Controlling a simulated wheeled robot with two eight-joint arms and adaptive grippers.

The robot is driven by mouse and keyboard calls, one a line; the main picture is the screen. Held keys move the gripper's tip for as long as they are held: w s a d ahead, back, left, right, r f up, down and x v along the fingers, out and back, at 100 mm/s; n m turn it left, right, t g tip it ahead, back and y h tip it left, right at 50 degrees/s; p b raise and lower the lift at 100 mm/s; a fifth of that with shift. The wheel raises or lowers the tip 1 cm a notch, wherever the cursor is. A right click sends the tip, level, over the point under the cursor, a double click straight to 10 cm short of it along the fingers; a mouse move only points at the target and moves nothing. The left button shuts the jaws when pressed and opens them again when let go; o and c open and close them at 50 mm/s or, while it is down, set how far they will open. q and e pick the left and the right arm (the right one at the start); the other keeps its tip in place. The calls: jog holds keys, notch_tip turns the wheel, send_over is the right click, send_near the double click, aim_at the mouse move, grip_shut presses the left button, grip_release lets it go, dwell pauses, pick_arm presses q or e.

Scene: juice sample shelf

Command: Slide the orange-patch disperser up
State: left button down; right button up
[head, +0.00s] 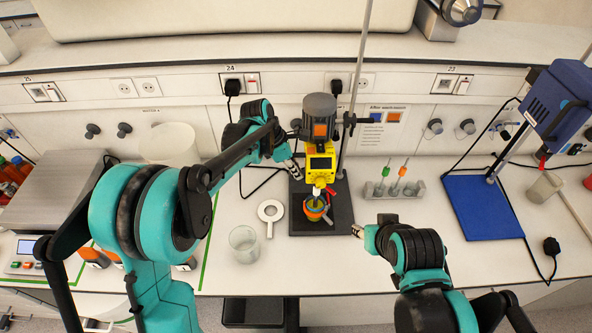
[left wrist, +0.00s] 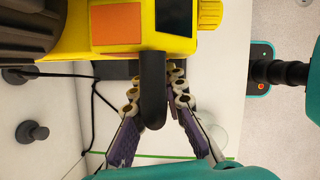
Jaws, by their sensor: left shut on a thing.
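The orange-patch disperser (head: 321,162) hangs on a tall metal rod (head: 355,85) in the middle of the bench. It has a grey top and a yellow body with an orange square. In the left wrist view its yellow body (left wrist: 183,44) fills the top, with a black handle (left wrist: 153,88) sticking out. My left gripper (head: 296,168) is at the disperser's left side, its fingers (left wrist: 172,75) shut on the black handle. The disperser's lower end is over an orange-and-green vessel (head: 315,209) on the dark base plate (head: 338,214). My right gripper (head: 358,231) is right of the base, apart from the disperser; its opening is unclear.
The front right bench is mostly clear.

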pick_arm(q)
notch_tip(320, 180, up, 16)
jog(key=p, duration=0.7)
jog(key=shift+w+r, duration=0.2)
jog(key=shift+r, duration=0.35)
jog(key=c, duration=1.6)
grip_release()
jog(key=shift+o, duration=0.2)
jog(key=v, duration=1.2)
